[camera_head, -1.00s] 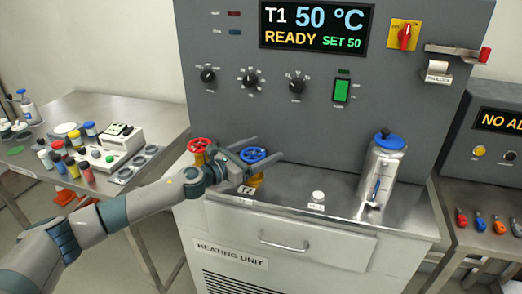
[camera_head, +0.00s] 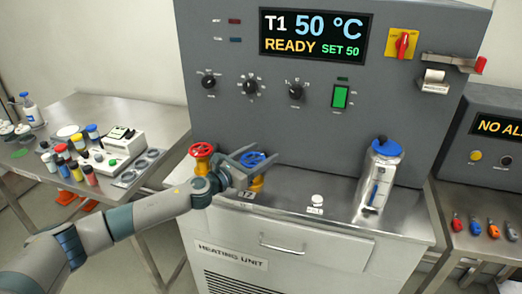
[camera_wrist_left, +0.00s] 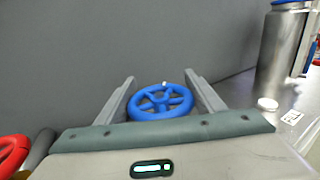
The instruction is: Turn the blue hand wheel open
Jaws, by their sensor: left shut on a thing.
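The blue hand wheel (camera_head: 252,160) sits on a yellow valve body (camera_head: 257,183) on the heating unit's metal top. It also shows in the left wrist view (camera_wrist_left: 160,102), with spokes and a small light mark on its far rim. My left gripper (camera_head: 264,151) reaches in from the left and is shut on the blue wheel. In the left wrist view its two fingers (camera_wrist_left: 160,77) stand on either side of the rim. The near finger hides part of the wheel in the head view. My right gripper is not in view.
A red hand wheel (camera_head: 202,150) stands just left of my gripper. A steel flask with a blue lid (camera_head: 378,180) stands to the right, beyond a small white knob (camera_head: 318,198). The grey panel (camera_head: 330,135) rises behind. The metal top between wheel and flask is mostly clear.

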